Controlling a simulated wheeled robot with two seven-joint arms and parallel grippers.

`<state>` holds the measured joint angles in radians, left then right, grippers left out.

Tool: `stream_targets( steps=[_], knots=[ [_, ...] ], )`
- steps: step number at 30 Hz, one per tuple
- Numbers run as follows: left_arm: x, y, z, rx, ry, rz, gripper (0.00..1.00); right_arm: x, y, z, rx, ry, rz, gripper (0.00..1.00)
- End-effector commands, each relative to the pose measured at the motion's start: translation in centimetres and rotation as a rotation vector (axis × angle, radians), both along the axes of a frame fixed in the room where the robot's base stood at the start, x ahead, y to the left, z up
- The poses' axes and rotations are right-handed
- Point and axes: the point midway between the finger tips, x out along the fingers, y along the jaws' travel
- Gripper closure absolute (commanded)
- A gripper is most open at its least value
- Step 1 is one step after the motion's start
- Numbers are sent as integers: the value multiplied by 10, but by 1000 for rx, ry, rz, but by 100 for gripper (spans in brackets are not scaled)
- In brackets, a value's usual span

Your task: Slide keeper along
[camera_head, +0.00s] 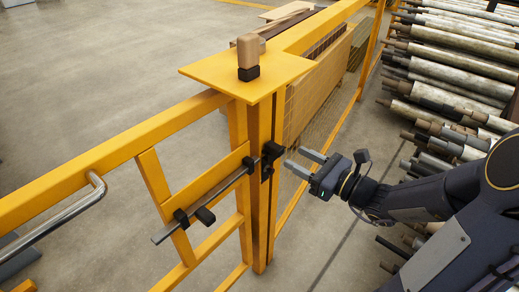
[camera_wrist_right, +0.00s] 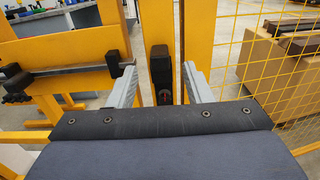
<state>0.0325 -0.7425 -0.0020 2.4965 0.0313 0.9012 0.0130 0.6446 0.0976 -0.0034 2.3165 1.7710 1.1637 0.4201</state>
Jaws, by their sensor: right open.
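The black keeper (camera_head: 272,150) is mounted on the yellow gate post (camera_head: 259,190) near the inner end of a flat grey sliding bar (camera_head: 222,191). The bar has a black knob (camera_head: 205,215) and lies across a yellow gate rail. My right gripper (camera_head: 298,161) is open and empty to the right of the keeper, with a small gap between its fingertips and the keeper. In the right wrist view, the black keeper (camera_wrist_right: 160,66) stands upright between the two grey fingers (camera_wrist_right: 160,80). My left gripper is out of view.
A yellow plate (camera_head: 225,76) caps the post and carries a tan-topped black knob (camera_head: 248,57). Wire mesh fencing (camera_head: 318,70) runs back from the post. A curved metal handle (camera_head: 70,212) is on the gate. Several rollers (camera_head: 455,65) are stacked at the right.

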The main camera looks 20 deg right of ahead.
Motion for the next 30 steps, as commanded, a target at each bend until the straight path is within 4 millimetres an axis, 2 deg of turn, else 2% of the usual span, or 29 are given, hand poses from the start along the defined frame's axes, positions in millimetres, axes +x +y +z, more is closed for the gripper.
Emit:
stream_targets(
  steps=[15,26,30],
  knots=[
    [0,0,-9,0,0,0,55,60,36,1,1,-2,1,55],
    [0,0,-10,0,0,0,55,65,39,2,0,-1,-1,55],
    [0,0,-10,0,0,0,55,65,39,2,-1,-2,0,73]
  ],
)
